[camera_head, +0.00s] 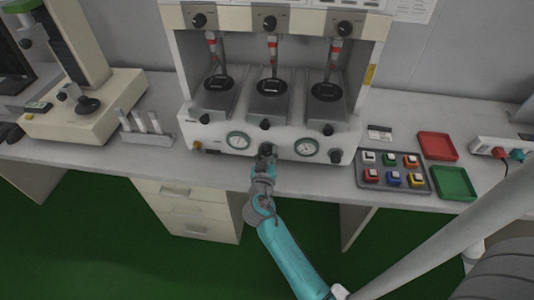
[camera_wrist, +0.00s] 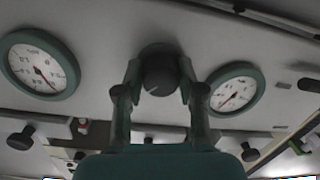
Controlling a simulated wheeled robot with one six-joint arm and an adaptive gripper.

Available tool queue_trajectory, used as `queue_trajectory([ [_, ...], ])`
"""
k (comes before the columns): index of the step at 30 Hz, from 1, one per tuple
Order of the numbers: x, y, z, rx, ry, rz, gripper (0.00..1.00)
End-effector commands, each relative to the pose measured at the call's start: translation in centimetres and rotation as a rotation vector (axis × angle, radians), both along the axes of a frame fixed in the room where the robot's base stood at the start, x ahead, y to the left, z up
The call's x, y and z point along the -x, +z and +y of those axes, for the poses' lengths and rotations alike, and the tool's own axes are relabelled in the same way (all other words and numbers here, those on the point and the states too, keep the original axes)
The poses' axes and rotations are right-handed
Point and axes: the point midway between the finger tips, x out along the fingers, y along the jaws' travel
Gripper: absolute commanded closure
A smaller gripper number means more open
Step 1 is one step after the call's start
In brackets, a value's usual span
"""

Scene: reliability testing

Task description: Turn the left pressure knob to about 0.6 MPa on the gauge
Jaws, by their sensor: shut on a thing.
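The left pressure knob (camera_head: 265,149) is black and sits on the machine's front panel between two round gauges. My gripper (camera_head: 266,157) reaches it from the front. In the wrist view the knob (camera_wrist: 160,70) is between my two fingers (camera_wrist: 160,88), which are shut on its sides; a pale mark shows at its lower left. The left gauge (camera_head: 238,140) and the right gauge (camera_head: 306,147) have white dials and green rims. In the wrist view one gauge (camera_wrist: 38,65) is at the left and one (camera_wrist: 236,89) at the right; their numbers are too blurred to read surely.
A second black knob (camera_head: 336,156) is right of the right gauge. A tray of coloured buttons (camera_head: 393,174), a red tray (camera_head: 437,146) and a green tray (camera_head: 454,184) lie at the right. A rack with white tubes (camera_head: 148,137) stands left.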

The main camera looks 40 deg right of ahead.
Motion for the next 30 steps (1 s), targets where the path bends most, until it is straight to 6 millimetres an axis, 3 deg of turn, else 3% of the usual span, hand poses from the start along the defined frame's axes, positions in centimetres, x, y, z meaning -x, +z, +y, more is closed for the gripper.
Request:
queue_trajectory([
  [4, 0.0, -0.2, 0.0, -0.001, 0.000, 0.004, 0.96],
  [5, 0.0, -0.2, 0.0, -0.001, 0.000, 0.004, 0.57],
  [7, 0.0, -0.2, 0.0, -0.001, 0.000, 0.004, 0.39],
  [8, 0.0, -0.2, 0.0, -0.001, 0.000, 0.004, 0.36],
  [20, 0.4, -0.1, 0.6, 0.000, 0.002, 0.002, 0.36],
  [30, 4.2, 0.5, 5.2, 0.000, 0.005, 0.003, 0.36],
])
